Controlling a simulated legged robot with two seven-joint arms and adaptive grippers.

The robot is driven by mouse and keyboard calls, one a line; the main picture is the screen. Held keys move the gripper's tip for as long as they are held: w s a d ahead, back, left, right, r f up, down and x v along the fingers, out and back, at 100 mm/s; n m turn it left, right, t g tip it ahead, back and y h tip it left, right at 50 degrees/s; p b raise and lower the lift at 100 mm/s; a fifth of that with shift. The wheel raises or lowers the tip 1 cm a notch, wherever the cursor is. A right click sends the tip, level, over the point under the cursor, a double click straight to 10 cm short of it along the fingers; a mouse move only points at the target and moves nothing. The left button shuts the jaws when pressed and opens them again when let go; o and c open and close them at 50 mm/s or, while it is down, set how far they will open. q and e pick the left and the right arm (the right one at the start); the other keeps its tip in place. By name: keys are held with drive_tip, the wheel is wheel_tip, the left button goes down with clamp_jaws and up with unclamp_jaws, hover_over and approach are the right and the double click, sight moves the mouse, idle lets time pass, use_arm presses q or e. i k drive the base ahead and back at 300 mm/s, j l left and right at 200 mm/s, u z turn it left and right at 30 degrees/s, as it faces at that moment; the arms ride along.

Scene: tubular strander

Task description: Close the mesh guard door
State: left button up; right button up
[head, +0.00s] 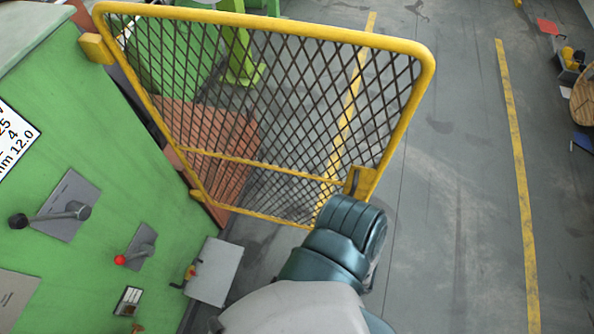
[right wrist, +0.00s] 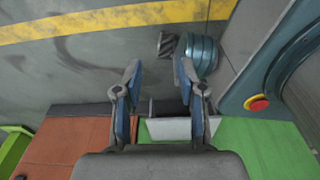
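The mesh guard door (head: 425,80) has a yellow frame with dark diamond mesh. In the head view it stands open, swung out from the green machine over the floor. Its yellow handle bracket (head: 362,184) is at the lower right corner. My right arm reaches up from the bottom of the head view, its teal wrist just below the bracket; it hides its gripper there. In the right wrist view my right gripper (right wrist: 157,72) has its fingers apart and nothing between them. The door does not show in that view, so contact cannot be told. My left gripper is out of view.
The green machine (head: 110,200) with levers fills the left side, and a grey box (head: 214,272) projects from it. A red-brown platform (head: 215,130) lies behind the mesh. Grey floor with yellow lines (head: 517,180) is clear at right; small items lie at the far right.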

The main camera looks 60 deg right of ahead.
sight(360, 184)
drive_tip(key=k+z, duration=0.1)
drive_tip(key=z, duration=1.4)
